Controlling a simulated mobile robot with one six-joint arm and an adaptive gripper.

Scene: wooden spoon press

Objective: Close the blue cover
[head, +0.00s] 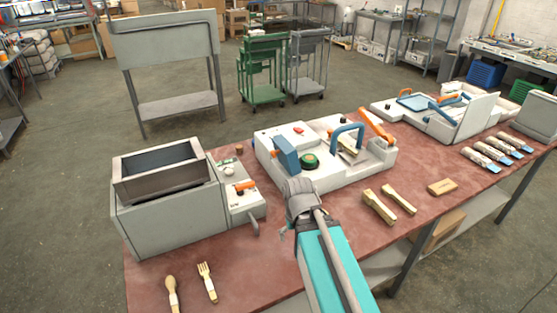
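A blue cover (286,154) stands raised and tilted at the left part of the white press (328,180) in the middle of the red table. A round green part (309,160) sits just to its right. A blue arched handle (348,134) and an orange lever (376,127) are further right on the same press. My arm reaches in from the bottom, and its grey end with my gripper (299,188) is at the front edge of the press, just below the blue cover. Its fingers are too small and hidden to tell their opening. Contact with the cover cannot be told.
A grey machine with an open bin (162,171) stands at left. Another white machine (432,115) is at right. Wooden pieces (379,206), a wooden block (441,187) and several brushes (491,151) lie on the red table (365,240). A spoon (172,293) and fork (207,281) lie front left.

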